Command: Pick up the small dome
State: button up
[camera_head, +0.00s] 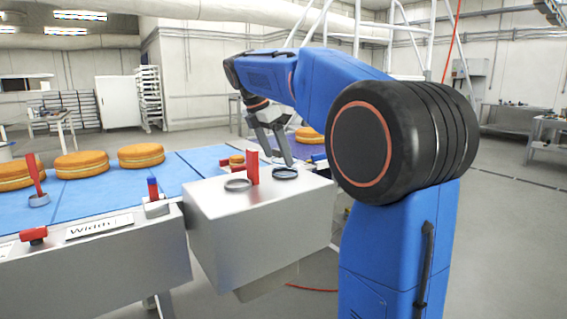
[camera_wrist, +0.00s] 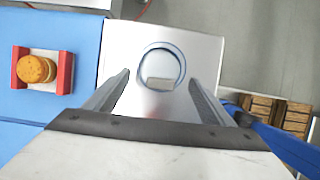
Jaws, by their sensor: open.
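A round item with a dark blue-grey rim (camera_head: 285,173) rests on the metal block top at its right side. In the wrist view it shows as a ring (camera_wrist: 147,51) with a pale bar inside; it may be the small dome, but its height and shape are hard to tell. My gripper (camera_head: 279,158) is open and empty, pointing down close by this item in the head view. In the wrist view my gripper's fingers (camera_wrist: 160,78) stand apart on either side of the ring's near part, with no clear contact.
A second, lighter ring (camera_head: 237,185) lies left of a red upright (camera_head: 252,166). A small filled round (camera_wrist: 36,69) sits between red brackets on the blue belt (camera_wrist: 60,25). Large filled rounds (camera_head: 141,155) stand further left. Wooden crates (camera_wrist: 262,107) are at right.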

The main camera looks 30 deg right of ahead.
jog(key=shift+d+f, duration=0.2)
jog(key=shift+f, duration=0.35)
jog(key=c, duration=0.8)
jog(key=shift+c, duration=0.2)
jog(key=shift+r, duration=0.15)
notch_tip(320, 180, up, 10)
jog(key=shift+f, duration=0.1)
